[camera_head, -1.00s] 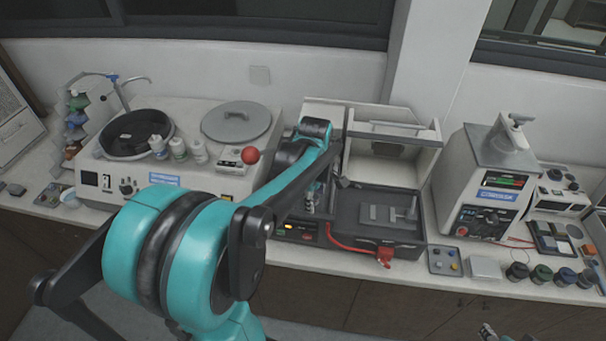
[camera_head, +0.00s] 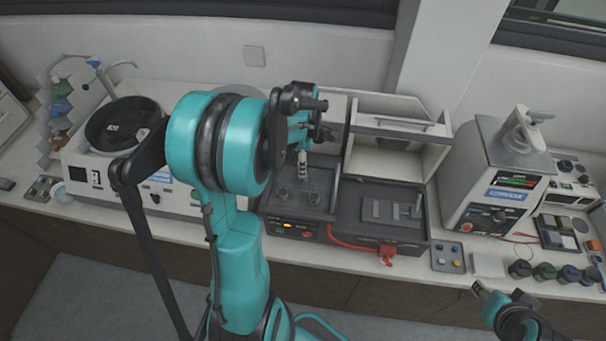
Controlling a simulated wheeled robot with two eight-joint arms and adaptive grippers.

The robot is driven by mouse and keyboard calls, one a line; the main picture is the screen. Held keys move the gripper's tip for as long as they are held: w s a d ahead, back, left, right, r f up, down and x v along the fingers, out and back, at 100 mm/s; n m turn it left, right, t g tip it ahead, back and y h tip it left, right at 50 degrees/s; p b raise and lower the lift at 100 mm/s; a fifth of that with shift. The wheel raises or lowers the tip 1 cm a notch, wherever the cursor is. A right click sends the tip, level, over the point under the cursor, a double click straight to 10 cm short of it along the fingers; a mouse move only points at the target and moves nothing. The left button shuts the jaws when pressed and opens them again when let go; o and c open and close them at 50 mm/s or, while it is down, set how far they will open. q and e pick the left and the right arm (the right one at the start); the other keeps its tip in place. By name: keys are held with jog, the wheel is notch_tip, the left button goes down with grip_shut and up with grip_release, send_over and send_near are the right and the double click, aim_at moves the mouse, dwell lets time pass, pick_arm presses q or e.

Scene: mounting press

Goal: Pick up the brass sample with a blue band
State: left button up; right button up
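I cannot make out a brass sample with a blue band for certain. A small grey tray (camera_head: 446,257) on the bench front holds several small round pieces, some yellowish and some bluish, too small to identify. My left gripper (camera_head: 303,172) points down over the dark left bay (camera_head: 296,177) of the opened machine. Two small round pieces (camera_head: 284,195) lie in that bay below it. Its fingers are too small to tell open from shut. My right gripper (camera_head: 478,289) is low at the right, in front of the bench edge, its finger gap unclear.
The machine's right bay (camera_head: 385,232) has a raised lid (camera_head: 400,135) and a red cable (camera_head: 386,255) in front. A white press-like device (camera_head: 490,185) stands right, with several dark jars (camera_head: 544,272) before it. A polisher with a dark bowl (camera_head: 125,127) is at left.

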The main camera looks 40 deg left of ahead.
pick_arm(q)
notch_tip(320, 180, down, 4)
jog(key=shift+f, duration=0.25)
jog(key=shift+d, duration=0.1)
grip_shut()
